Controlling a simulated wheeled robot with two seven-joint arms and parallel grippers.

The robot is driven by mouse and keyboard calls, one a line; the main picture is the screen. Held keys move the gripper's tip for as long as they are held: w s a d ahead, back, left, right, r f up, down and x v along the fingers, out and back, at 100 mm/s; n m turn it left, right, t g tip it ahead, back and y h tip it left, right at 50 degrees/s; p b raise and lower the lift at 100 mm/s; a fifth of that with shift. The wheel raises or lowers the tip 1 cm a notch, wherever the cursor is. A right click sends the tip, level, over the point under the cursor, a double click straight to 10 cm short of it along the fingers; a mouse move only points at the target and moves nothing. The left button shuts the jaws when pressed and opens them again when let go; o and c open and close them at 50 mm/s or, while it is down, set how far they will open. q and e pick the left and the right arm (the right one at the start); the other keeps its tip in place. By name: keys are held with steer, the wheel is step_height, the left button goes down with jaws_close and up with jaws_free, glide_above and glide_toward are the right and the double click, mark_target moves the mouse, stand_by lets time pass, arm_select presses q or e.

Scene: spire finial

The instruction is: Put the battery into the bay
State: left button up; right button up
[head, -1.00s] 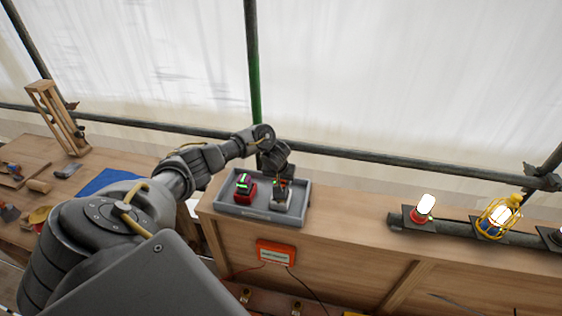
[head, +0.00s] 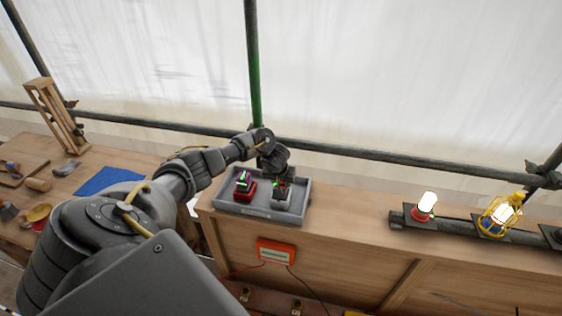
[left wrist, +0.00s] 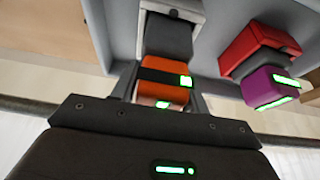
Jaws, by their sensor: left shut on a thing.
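My left gripper (head: 281,186) points down over the right half of a grey tray (head: 258,214). It is shut on a battery (left wrist: 165,78) with an orange body, a black band and green lights. In the left wrist view the battery's grey end lies at a white bay (left wrist: 193,8); how deep it sits cannot be told. In the head view the white bay (head: 281,205) shows under the gripper, which hides most of the battery. To the left, a red bay (head: 246,196) holds another battery with green lights, purple in the left wrist view (left wrist: 262,86). My right gripper is out of view.
The tray stands on a wooden bench (head: 345,215). An orange box (head: 275,252) with wires is on the bench front. To the right are a lit lamp (head: 424,206) and a yellow caged lamp (head: 500,215). A blue cloth (head: 110,181) lies left. A pipe rail runs behind.

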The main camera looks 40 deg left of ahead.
arm_select(q)
steer(key=shift+f+b, duration=0.8)
steer(key=shift+f, duration=0.7)
steer(key=o, duration=1.3)
steer(key=p+v, duration=0.2)
steer(key=v, duration=0.7)
steer(key=shift+r, duration=0.35)
steer(key=shift+s+d+r, duration=0.15)
steer(key=shift+s+r, duration=0.2)
steer(key=shift+r, duration=0.2)
